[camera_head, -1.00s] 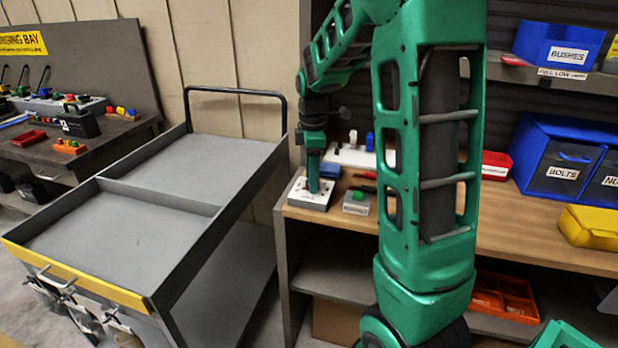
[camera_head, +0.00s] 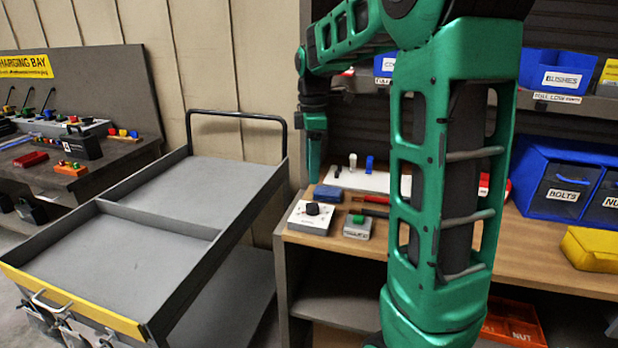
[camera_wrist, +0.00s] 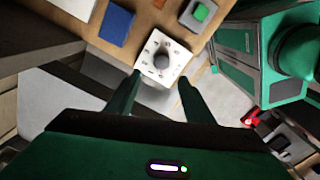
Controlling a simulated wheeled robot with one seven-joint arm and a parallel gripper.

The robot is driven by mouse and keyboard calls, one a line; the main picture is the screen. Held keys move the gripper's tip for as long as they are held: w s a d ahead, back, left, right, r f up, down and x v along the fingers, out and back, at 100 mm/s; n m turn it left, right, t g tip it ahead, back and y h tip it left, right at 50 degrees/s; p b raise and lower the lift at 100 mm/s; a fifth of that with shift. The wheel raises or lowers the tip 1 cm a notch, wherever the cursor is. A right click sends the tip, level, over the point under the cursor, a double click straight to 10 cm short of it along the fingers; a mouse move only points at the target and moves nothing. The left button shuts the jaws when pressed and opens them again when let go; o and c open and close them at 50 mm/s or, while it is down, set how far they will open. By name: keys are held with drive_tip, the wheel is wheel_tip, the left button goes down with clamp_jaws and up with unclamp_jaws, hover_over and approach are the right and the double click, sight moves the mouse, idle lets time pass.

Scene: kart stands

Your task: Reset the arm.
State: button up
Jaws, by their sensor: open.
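My gripper (camera_head: 314,158) hangs pointing down above the left end of the wooden bench, raised clear of it. In the wrist view its two green fingers (camera_wrist: 157,97) are spread apart with nothing between them. Beyond the fingertips is a white box with a black knob (camera_wrist: 162,62), which sits on the bench near its left front corner in the head view (camera_head: 311,219). My green arm stands upright in front of the bench and hides its middle.
A grey box with a green button (camera_head: 358,225) and a blue block (camera_head: 328,193) lie near the knob box. A grey two-section cart (camera_head: 120,230) stands left. Blue bins (camera_head: 568,165) and a yellow bin (camera_head: 592,250) are at right. The space above the cart is clear.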

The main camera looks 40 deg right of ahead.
drive_tip(key=shift+r, duration=0.1)
idle(0.5)
drive_tip(key=s+a+f+m, duration=0.1)
drive_tip(key=s+f+m, duration=0.3)
drive_tip(key=s+m, duration=0.5)
drive_tip(key=s+a+f+m, duration=0.2)
drive_tip(key=s+m, duration=0.7)
drive_tip(key=s, duration=1)
wheel_tip(320, 180, down, 2)
drive_tip(key=shift+s+f+m, duration=0.2)
drive_tip(key=shift+s+m, duration=0.1)
drive_tip(key=shift+s, duration=0.1)
drive_tip(key=shift+a, duration=0.1)
